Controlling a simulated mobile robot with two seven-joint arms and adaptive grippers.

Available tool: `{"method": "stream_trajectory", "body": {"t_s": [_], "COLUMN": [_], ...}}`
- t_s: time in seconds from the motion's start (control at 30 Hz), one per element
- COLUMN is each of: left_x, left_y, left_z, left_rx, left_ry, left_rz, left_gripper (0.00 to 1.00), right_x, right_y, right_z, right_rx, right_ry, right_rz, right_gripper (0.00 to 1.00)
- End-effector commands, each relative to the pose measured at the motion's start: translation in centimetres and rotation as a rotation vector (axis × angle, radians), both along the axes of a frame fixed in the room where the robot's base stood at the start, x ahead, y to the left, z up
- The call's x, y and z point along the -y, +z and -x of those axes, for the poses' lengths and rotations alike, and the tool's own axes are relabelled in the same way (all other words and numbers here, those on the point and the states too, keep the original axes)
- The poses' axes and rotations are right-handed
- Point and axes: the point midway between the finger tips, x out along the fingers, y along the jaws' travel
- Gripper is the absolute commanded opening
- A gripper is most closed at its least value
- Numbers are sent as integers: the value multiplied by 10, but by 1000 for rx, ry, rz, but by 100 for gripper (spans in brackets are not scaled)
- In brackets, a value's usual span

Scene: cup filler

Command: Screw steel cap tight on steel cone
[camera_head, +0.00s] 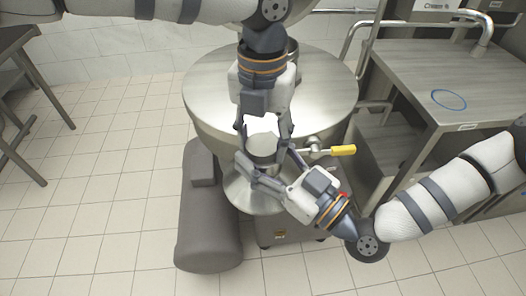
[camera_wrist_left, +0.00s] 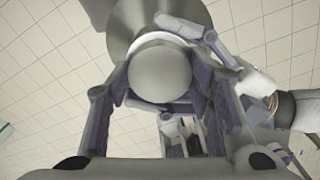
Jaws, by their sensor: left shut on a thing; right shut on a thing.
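The steel cap (camera_head: 262,143) shows in the head view as a grey round top between the grippers, in front of the big steel bowl. My left gripper (camera_head: 262,131) comes down from above, shut on it. In the left wrist view the cap (camera_wrist_left: 160,73) is a smooth grey disc between the two fingers. My right gripper (camera_head: 264,164) reaches in from the lower right and is shut around the piece just under the cap, which looks like the steel cone (camera_head: 265,159). The cone is mostly hidden by fingers and cap. I cannot tell whether any gap remains between them.
The big steel bowl (camera_head: 325,95) stands close behind the grippers. A tap with a yellow handle (camera_head: 342,150) juts out just right of them. A round steel plate (camera_head: 245,195) lies below. A grey table (camera_head: 440,80) stands at the right. Tiled floor (camera_head: 90,200) at left is clear.

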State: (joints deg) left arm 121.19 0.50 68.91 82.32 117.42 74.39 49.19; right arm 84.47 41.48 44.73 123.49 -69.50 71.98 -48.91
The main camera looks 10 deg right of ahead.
Motion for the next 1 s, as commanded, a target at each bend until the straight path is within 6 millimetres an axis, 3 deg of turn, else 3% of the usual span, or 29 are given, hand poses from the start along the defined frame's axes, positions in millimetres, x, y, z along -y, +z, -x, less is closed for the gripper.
{"method": "stream_trajectory", "body": {"t_s": [0.27, 0.57, 0.6, 0.67, 1.0], "left_x": [0, 0, 0, 0, 0], "left_y": [0, 0, 0, 0, 2], "left_z": [0, 0, 0, 0, 0], "left_rx": [1, 1, 1, 1, 2], "left_ry": [-507, -556, -555, -555, -554], "left_rz": [-2, -3, -3, -3, -3], "left_gripper": [13, 13, 54, 67, 67], "right_x": [0, 0, 0, 0, 0], "right_y": [3, 3, 3, 3, 3], "right_z": [0, 0, 0, 0, 0], "right_rx": [7, 7, 7, 7, 7], "right_ry": [0, 0, 0, 0, 0], "right_rz": [-3, -4, -4, -4, -3], "right_gripper": [0, 0, 0, 0, 0]}}
